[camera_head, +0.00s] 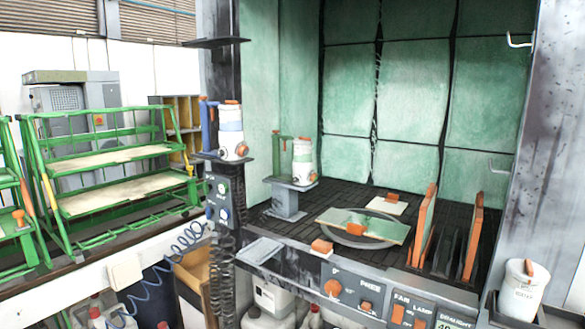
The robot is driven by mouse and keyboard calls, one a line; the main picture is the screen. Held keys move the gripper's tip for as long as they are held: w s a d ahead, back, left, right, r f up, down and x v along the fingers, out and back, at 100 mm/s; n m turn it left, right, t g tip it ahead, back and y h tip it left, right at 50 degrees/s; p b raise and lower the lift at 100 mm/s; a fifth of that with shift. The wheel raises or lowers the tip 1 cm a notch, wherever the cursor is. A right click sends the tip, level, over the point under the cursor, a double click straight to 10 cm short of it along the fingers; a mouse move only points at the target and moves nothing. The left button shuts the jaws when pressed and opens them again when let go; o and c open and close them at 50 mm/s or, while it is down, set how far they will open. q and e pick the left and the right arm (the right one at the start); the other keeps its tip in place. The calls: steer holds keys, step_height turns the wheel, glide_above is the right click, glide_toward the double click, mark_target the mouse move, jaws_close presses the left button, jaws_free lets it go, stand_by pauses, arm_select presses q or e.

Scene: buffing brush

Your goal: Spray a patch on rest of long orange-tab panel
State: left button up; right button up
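A long pale-green and tan panel (385,226) lies across a dark round rest (340,236) on the booth floor, with an orange tab (356,229) on it. A smaller pale panel (378,207) with an orange tab lies flat behind it. A white sprayer (231,122) with a blue handle and orange parts stands on a bracket on the dark post. A second white sprayer (303,170) with a green handle stands on a grey pedestal inside the booth. Neither of my grippers shows in the camera_head view.
Two orange-edged panels (425,222) stand upright in a rack at the booth's right. A control strip (370,300) runs along the booth's front edge. A white tub (522,290) stands at far right. Green shelving (110,180) and a coiled blue hose (185,240) are at left.

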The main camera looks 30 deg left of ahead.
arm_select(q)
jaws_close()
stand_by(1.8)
